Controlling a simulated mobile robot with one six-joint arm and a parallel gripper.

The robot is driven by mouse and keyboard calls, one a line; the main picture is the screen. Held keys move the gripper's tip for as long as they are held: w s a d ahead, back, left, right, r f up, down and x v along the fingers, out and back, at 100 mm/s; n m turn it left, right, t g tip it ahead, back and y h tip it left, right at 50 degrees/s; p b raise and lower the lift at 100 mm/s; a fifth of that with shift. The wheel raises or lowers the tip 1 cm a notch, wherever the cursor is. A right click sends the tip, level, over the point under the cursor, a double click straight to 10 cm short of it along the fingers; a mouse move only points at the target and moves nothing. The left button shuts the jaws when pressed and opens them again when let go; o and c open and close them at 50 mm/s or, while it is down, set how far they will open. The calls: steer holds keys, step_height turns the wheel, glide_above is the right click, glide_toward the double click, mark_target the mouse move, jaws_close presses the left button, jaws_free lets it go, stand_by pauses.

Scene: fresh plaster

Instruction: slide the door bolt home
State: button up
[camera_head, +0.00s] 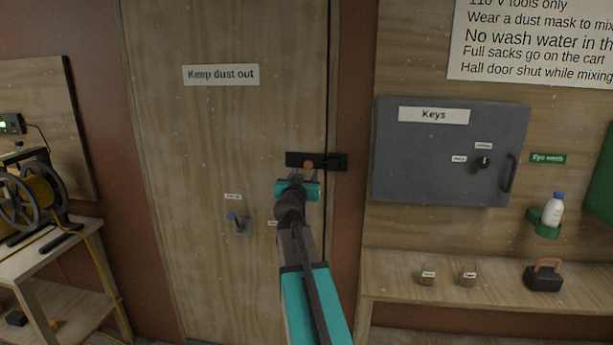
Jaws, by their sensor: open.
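The black door bolt (295,159) is mounted near the right edge of the wooden door (220,130), at about mid-height. Its dark fittings reach across the door edge to the frame on the right. A small brownish knob shows at the bolt, just above my gripper. My gripper (304,178) is open and reaches up from below, with its fingertips at the knob. I cannot tell whether the fingers touch the knob. The gripper and arm hide the area just below the bolt, and how far the bar is slid is too small to tell.
A blue-handled lever (237,223) sits lower left on the door. A grey key cabinet (440,150) juts out right of the frame, above a wooden shelf (400,272) with a black weight (543,280). A bench (50,250) with a reel stands left.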

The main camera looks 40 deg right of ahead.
steer(key=shift+b+v, duration=0.7)
steer(key=shift+v, duration=2.05)
steer(key=shift+d, duration=0.1)
